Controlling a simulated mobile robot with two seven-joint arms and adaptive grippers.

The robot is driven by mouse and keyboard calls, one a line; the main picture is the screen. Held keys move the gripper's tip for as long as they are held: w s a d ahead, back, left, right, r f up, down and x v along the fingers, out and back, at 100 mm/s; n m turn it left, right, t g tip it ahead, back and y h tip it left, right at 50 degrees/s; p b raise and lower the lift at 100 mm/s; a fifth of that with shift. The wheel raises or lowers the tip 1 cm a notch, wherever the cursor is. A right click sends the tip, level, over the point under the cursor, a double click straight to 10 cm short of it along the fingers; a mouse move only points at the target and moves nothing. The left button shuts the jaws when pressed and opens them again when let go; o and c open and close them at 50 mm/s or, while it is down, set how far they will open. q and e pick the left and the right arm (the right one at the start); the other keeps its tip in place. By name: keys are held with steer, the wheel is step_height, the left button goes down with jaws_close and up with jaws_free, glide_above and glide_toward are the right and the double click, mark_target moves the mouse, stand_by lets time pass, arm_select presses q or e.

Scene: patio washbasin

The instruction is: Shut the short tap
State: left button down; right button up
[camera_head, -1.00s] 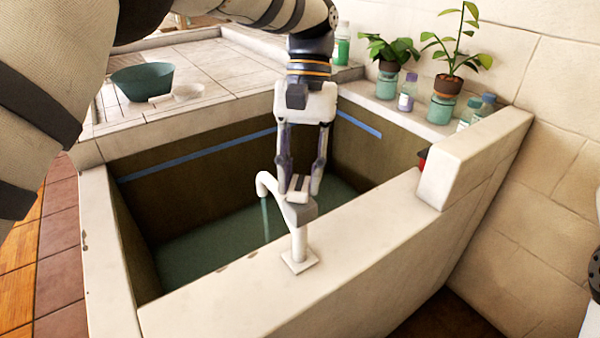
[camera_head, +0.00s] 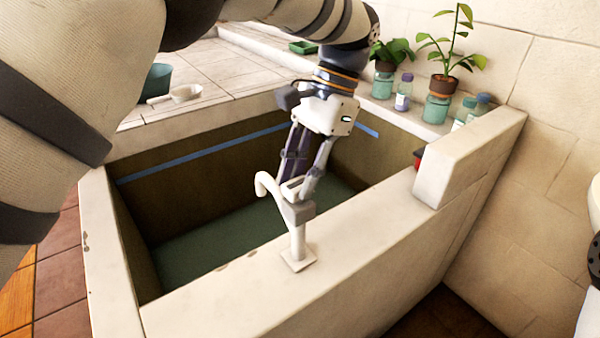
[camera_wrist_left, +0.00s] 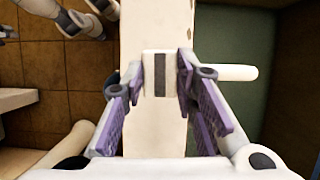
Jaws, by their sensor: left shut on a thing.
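The short tap (camera_head: 297,235) is pale, with a grey head, and stands upright on the front wall of the basin. Its hooked spout (camera_head: 262,182) points left over the basin. I see no water stream under the spout. My left gripper (camera_head: 297,188) reaches in from above and behind, tilted, and is shut on the tap's lever at its head. In the left wrist view, its purple-padded fingers (camera_wrist_left: 171,72) lie on both sides of the pale lever (camera_wrist_left: 150,75) with a dark stripe. The spout shows to its right.
The basin (camera_head: 112,230) holds greenish water. A raised wall block (camera_head: 470,160) stands to the right. Potted plants (camera_head: 440,107) and bottles line the back right ledge. A green bowl (camera_head: 157,82) and a white dipper (camera_head: 185,93) are on the back left counter.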

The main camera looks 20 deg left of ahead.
arm_select(q)
steer(key=shift+m, duration=0.3)
steer(key=c, duration=1.3)
jaws_free()
steer(key=shift+v, duration=3.8)
